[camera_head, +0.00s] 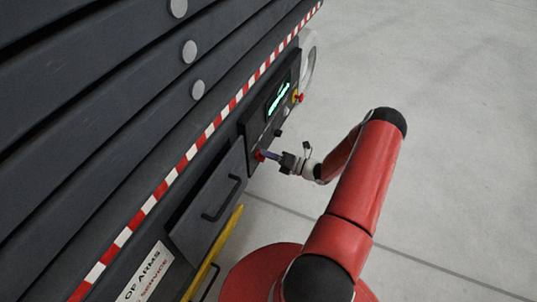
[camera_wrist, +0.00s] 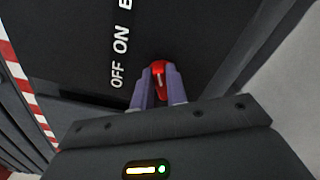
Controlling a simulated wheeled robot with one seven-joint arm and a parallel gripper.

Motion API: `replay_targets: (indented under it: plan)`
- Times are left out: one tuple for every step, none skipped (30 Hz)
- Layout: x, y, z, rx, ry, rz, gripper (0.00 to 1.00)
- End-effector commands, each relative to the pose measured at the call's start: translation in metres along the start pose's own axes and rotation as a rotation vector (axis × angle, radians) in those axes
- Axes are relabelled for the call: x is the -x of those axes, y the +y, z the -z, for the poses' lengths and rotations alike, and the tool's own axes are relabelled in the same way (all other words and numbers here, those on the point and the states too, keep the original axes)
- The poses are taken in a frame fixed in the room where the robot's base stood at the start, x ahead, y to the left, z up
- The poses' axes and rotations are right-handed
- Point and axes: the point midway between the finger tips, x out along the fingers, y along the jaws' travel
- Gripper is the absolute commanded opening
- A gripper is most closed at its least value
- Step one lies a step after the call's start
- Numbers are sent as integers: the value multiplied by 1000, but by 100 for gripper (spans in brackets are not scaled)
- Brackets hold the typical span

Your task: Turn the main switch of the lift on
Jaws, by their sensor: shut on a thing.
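The main switch is a red knob with a pale mark on the lift's dark panel. In the wrist view the red switch (camera_wrist: 158,68) sits between my gripper's two purple-grey fingers, beside the white words OFF and ON. My gripper (camera_wrist: 158,86) is shut on it. In the head view my gripper (camera_head: 268,156) reaches the lower end of the control panel (camera_head: 257,120), with a bit of the red switch (camera_head: 260,156) showing at its fingertips. The fingers hide the sides of the switch, and I cannot tell which label it points to.
The panel also carries a lit green display (camera_head: 278,98) and a red button (camera_head: 300,98) on yellow. A drawer-like cover with a black handle (camera_head: 222,199) and a yellow bar (camera_head: 216,250) lie below. The grey floor (camera_head: 450,130) to the right is clear.

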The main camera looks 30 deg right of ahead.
Motion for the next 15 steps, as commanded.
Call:
replay_targets:
  plan:
    - [0,0,-1,-5,-1,2,0]
    - [0,-1,-1,-8,-1,2,0]
    - [0,-1,-1,-12,-1,2,0]
    - [0,-1,-1,-14,-1,2,0]
    - [0,-1,-1,-15,-1,2,0]
    - [0,-1,-1,-16,-1,2,0]
    - [0,-1,-1,-17,-1,2,0]
    - [0,-1,-1,-17,-1,2,0]
    - [0,-1,-1,-17,-1,2,0]
    - [0,-1,-1,-17,-1,2,0]
    - [0,-1,-1,-17,-2,2,0]
    - [0,-1,-1,-17,-2,2,0]
    - [0,-1,-1,-17,-2,2,0]
    - [0,-1,-1,-17,-2,2,0]
    - [0,-1,-1,-17,-2,2,16]
